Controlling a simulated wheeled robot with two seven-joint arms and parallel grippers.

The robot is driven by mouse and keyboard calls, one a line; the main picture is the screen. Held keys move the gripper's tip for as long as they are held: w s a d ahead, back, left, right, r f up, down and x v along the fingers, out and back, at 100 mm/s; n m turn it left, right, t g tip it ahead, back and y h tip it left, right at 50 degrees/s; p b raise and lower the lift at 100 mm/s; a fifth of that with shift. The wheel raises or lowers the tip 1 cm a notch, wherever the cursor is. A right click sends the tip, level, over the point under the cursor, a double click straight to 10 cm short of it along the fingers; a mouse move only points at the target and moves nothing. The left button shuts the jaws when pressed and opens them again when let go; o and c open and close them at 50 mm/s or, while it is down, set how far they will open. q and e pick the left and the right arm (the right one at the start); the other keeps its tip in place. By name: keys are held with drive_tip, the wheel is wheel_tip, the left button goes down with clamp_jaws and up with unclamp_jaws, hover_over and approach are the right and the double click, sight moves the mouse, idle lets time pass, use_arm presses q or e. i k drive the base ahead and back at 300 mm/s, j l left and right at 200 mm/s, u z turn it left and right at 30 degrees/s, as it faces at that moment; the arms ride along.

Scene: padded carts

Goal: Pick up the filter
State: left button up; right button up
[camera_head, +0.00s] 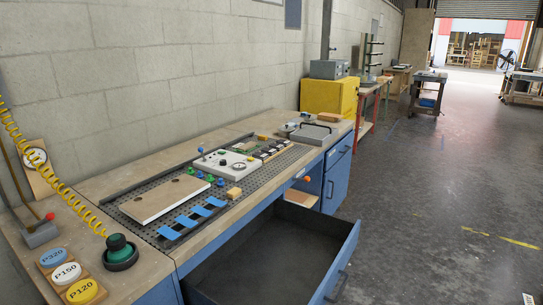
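I cannot tell which thing is the filter; nothing in view is clearly one. The bench (221,215) runs along the wall with a dark perforated plate (262,182) on top. On the plate are a pale board (163,198), several blue strips (187,221), a white box with a dial (226,162), small green and blue knobs and a small wooden block (234,193). A grey tray-like item with a dark handle (311,133) sits at the bench's far end. Neither of my grippers is in view.
An open, empty-looking drawer (345,258) juts out from the bench front. A green-topped tool (119,250) stands near a yellow coiled hose (50,170). Discs marked P320, P150 and P120 (82,291) lie at the lower left.

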sight(316, 135)
drive_tip(key=i+l+u, duration=0.1)
drive_tip(key=i+l, duration=0.15)
drive_tip(key=i+l+u, duration=0.25)
drive_tip(key=i+l, duration=0.15)
drive_tip(key=l, duration=0.2)
drive_tip(key=i+l+u, duration=0.25)
drive_tip(key=l, duration=0.4)
drive_tip(key=i+l+u, duration=0.1)
drive_tip(key=i+l, duration=0.15)
drive_tip(key=i+l+u, duration=0.15)
drive_tip(key=l, duration=0.3)
drive_tip(key=i+l+u, duration=0.1)
drive_tip(key=l, duration=0.25)
